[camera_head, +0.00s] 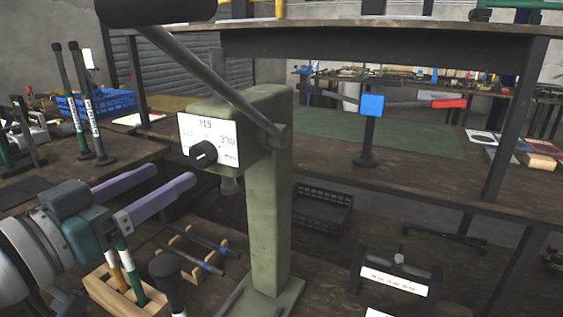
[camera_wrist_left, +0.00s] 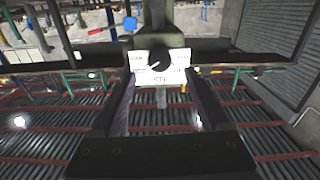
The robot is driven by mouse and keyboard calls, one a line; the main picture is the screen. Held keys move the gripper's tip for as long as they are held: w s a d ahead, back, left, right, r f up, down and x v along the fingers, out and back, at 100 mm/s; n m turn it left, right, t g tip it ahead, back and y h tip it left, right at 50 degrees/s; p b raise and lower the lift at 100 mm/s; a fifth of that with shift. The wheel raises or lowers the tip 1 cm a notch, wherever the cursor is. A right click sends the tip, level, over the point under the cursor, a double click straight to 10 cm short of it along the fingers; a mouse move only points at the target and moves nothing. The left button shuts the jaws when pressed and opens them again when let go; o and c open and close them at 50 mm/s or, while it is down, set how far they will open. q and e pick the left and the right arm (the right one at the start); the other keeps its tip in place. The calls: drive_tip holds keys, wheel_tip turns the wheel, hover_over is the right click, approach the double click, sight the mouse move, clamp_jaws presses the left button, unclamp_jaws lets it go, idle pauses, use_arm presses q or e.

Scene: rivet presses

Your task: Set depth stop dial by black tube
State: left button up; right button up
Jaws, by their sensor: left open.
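The depth stop dial is a black knob (camera_head: 203,154) on a white plate (camera_head: 226,140) with printed numbers, on the front of a green press (camera_head: 268,190). A light line marks the knob's face. In the left wrist view the knob (camera_wrist_left: 159,61) faces me, on its plate (camera_wrist_left: 176,76), beyond the fingertips. My left gripper (camera_head: 172,178) is open with purple fingers, below and left of the knob, apart from it. The fingers also show in the wrist view (camera_wrist_left: 160,80). My right gripper is not in view.
A wooden rack (camera_head: 118,292) with coloured handles stands below my left gripper. The press's long lever (camera_head: 205,75) slants above the dial. A labelled black holder (camera_head: 395,280) sits at lower right. A blue block (camera_head: 371,105) tops a black post behind the press.

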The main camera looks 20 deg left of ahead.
sight(198, 159)
use_arm(q)
drive_tip(key=w, duration=0.6)
drive_tip(key=shift+d, duration=0.3)
drive_tip(key=shift+c, duration=0.2)
clamp_jaws()
